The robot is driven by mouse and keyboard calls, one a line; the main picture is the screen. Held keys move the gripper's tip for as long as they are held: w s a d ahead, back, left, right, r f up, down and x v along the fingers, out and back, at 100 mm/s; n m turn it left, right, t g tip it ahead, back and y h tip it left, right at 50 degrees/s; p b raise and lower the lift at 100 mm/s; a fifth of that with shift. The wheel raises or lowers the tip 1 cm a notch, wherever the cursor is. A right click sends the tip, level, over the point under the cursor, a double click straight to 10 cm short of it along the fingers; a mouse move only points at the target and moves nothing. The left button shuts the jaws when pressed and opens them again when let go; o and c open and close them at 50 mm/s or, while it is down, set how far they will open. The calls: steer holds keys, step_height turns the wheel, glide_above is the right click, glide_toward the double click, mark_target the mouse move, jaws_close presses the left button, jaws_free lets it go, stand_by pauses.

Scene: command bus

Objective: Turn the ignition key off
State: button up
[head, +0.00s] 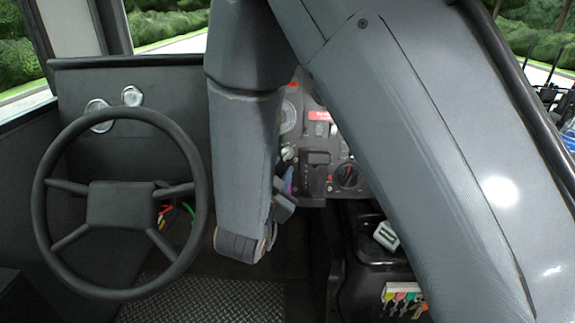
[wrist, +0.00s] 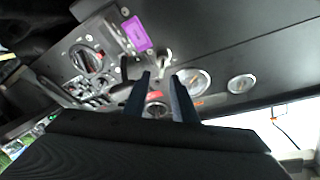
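The dashboard control panel (head: 318,125) is partly hidden behind my arm in the head view. In the wrist view, my gripper (wrist: 160,77) has its two dark fingers apart with nothing between them. A small pale metal piece (wrist: 165,57), possibly the ignition key or its switch, lies just beyond the fingertips, apart from them as far as I can tell. A purple tag or label (wrist: 137,33) is beside it on the panel. In the head view, a similar metal knob (head: 288,153) shows at the right edge of my arm. The key's turn position cannot be made out.
A black steering wheel (head: 119,205) stands to the left of my arm. The panel carries a round dial (head: 347,175) and, in the wrist view, white-faced gauges (wrist: 194,81).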

mark_target(286, 158)
steer(key=shift+w+a+f+t+b, duration=0.2)
steer(key=shift+w+t+b, duration=0.15)
steer(key=shift+t, duration=0.15)
steer(key=shift+x, duration=3.55)
steer(key=shift+d+r, duration=0.1)
steer(key=shift+d, duration=0.05)
jaws_close()
